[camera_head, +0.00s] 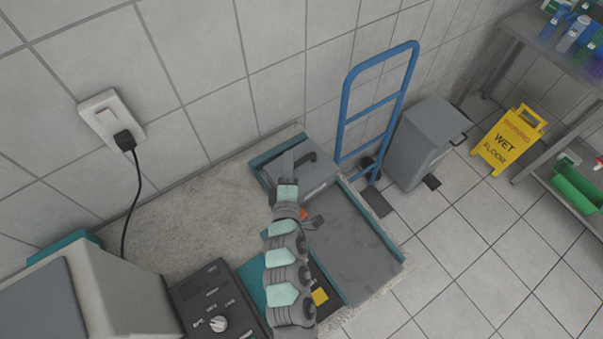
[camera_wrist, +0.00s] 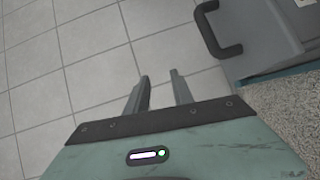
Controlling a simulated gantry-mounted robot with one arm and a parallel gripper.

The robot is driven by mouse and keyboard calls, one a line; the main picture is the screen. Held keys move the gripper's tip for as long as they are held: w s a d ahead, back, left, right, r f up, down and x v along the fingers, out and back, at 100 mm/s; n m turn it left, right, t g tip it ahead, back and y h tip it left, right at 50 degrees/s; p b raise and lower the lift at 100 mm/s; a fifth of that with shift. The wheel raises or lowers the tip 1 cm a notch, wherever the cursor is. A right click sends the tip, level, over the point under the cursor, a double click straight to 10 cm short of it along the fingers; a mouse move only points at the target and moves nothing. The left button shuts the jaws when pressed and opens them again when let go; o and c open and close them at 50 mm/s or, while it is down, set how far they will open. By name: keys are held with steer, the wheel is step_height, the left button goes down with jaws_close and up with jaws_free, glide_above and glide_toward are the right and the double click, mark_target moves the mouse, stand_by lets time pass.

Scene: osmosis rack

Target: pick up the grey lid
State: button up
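The grey lid (camera_head: 318,179) has a dark handle on top. It sits on the counter in the head view, by the teal-edged section at the wall. My arm and gripper partly cover it there. In the wrist view the lid (camera_wrist: 268,32) is at the upper right, with its dark handle (camera_wrist: 220,35) facing my fingers. My gripper (camera_wrist: 161,75) is open with nothing between its fingers, and they are apart from the handle.
A grey recessed surface (camera_head: 345,235) with a teal edge lies in front of the lid. A black control box (camera_head: 215,298) stands at the lower left. A blue trolley (camera_head: 378,100), a grey pedal bin (camera_head: 428,140) and a yellow wet-floor sign (camera_head: 508,142) stand on the tiled floor.

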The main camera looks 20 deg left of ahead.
mark_target(302, 163)
steer(key=f+n+h, duration=0.1)
steer(key=f, duration=0.1)
steer(key=d+f+n+g+h+b, duration=0.1)
steer(key=f, duration=0.1)
steer(key=d+f+g+h+b, duration=0.1)
steer(key=f, duration=0.2)
steer(key=shift+s+n+h, duration=0.3)
steer(key=shift+n+h, duration=0.1)
steer(key=shift+d+h, duration=0.1)
steer(key=shift+h, duration=0.2)
steer(key=x, duration=0.4)
steer(key=shift+w+d+f, duration=0.1)
steer(key=shift+w+f, duration=0.05)
steer(key=shift+w, duration=0.1)
steer(key=shift+a+p+x, duration=0.15)
steer(key=shift+p+x, duration=0.25)
steer(key=shift+x, duration=1.2)
steer(key=shift+a+p+x, duration=0.1)
steer(key=shift+p+x, duration=0.3)
steer(key=shift+x, duration=1.2)
steer(key=shift+c, duration=0.2)
jaws_close()
